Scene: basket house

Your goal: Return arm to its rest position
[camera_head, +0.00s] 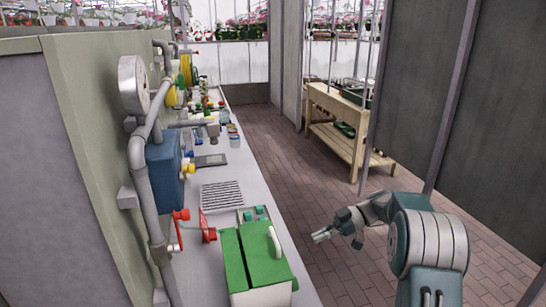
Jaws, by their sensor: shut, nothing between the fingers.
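My arm (425,245) rises at the lower right of the head view. It bends to the left, over the brick floor beside the counter. My gripper (323,235) is at its end, pointing left toward the counter's edge. The gripper is shut and empty. It is apart from the counter and from everything on it, as far as this view shows.
A long grey counter (225,170) runs along the left wall. It carries a green-lidded box (250,255), red valve handles (208,226) and a grille (221,195). Pipes and a gauge (133,85) line the wall. A wooden bench (345,148) stands beyond. The brick floor (295,185) between is clear.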

